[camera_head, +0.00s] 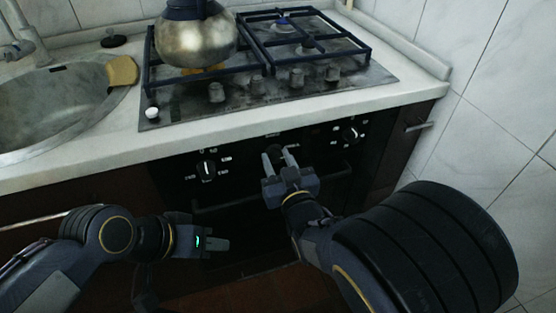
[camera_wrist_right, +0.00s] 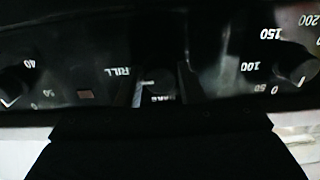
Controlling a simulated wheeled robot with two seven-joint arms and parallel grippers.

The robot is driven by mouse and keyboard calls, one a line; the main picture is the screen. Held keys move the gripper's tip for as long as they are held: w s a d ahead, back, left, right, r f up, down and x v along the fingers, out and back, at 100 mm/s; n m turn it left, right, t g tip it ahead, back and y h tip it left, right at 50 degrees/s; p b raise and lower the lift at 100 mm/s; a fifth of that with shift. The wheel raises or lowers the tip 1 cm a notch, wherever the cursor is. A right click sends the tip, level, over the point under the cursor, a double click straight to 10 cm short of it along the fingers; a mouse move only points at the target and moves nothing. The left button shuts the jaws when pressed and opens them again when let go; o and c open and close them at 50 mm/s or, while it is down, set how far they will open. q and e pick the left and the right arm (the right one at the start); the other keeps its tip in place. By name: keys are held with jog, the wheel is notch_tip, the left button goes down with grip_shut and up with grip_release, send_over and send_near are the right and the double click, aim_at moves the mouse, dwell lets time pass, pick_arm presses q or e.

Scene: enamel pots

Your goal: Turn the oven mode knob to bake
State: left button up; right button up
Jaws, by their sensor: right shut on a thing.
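The oven mode knob (camera_wrist_right: 158,78) is the dark middle knob on the black oven panel. In the right wrist view it sits between the two fingers of my right gripper (camera_wrist_right: 163,88). My right gripper is shut on it, and in the head view the gripper (camera_head: 279,157) reaches the middle of the panel. The knob's pointer is too dark to read. Part of a "GRILL" label shows beside one finger, and a partly covered label shows below the knob. My left gripper (camera_head: 216,244) is low in front of the oven door, apart from the panel; its finger gap is unclear.
A numbered knob (camera_head: 206,169) is left of the mode knob and another (camera_head: 351,134) is right of it. The oven handle (camera_head: 215,207) runs below the panel. Above are the countertop (camera_head: 90,161), the gas hob (camera_head: 330,92) with a kettle (camera_head: 197,42), and the sink (camera_head: 65,95).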

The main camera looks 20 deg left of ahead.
jog(key=shift+n, duration=0.3)
jog(key=shift+n+b, duration=0.65)
jog(key=shift+n, duration=0.55)
jog(key=n+b, duration=0.1)
jog(key=n, duration=0.3)
jog(key=shift+n, duration=0.4)
jog(key=n, duration=1)
jog(key=shift+r, duration=0.1)
jog(key=o, duration=0.9)
